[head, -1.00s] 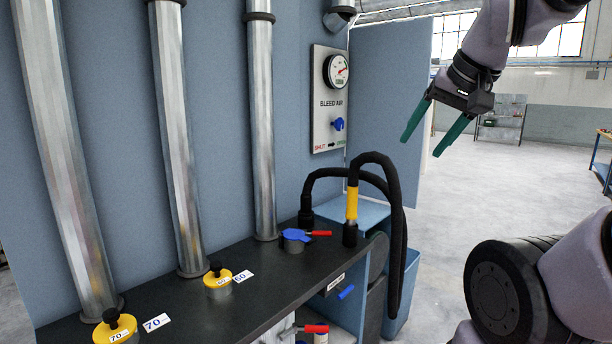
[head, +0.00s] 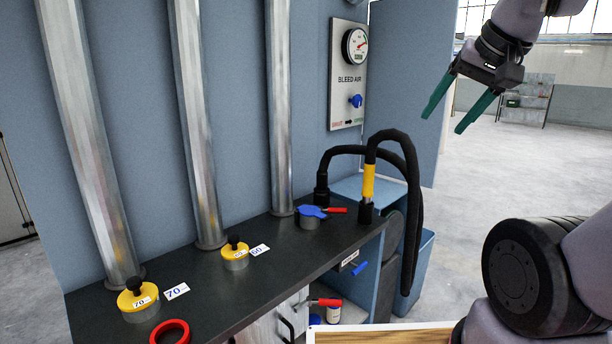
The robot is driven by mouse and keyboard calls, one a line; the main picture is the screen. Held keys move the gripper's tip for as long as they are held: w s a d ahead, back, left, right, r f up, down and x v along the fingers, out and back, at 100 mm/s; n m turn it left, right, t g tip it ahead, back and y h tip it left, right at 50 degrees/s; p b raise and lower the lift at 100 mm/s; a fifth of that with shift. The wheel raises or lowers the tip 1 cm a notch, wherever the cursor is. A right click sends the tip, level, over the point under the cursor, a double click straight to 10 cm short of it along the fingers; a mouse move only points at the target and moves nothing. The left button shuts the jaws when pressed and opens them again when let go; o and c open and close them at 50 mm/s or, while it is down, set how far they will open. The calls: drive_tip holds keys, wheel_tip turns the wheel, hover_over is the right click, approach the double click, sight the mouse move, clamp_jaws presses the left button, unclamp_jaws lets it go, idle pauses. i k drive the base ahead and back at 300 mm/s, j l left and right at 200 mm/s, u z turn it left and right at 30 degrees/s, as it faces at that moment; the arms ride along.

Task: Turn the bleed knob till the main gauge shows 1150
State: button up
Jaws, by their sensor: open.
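The blue bleed knob (head: 356,101) sits on the pale BLEED AIR panel (head: 348,75) on the blue wall. The round main gauge (head: 355,46) is above it, with a white face and a red needle; its reading is too small to make out. SHUT and OPEN markings with an arrow lie below the knob, too small to read clearly. My gripper (head: 442,113) has green fingers. It is open and empty, hanging to the right of the panel, pointing down and left, apart from the knob.
A dark bench (head: 200,295) carries yellow caps (head: 138,299), number tags, a blue lever valve (head: 312,212) with a red handle, and a red ring (head: 170,333). A black hose (head: 412,200) arches at the bench's right end. Metal pipes (head: 196,130) rise along the wall. Open floor lies right.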

sight(357, 101)
drive_tip(key=i+l+u, duration=0.1)
drive_tip(key=i+l, duration=0.2)
drive_tip(key=i+l+u, duration=0.1)
drive_tip(key=i+l, duration=0.2)
drive_tip(key=i+l+u, duration=0.1)
drive_tip(key=i+l, duration=0.15)
drive_tip(key=l, duration=0.25)
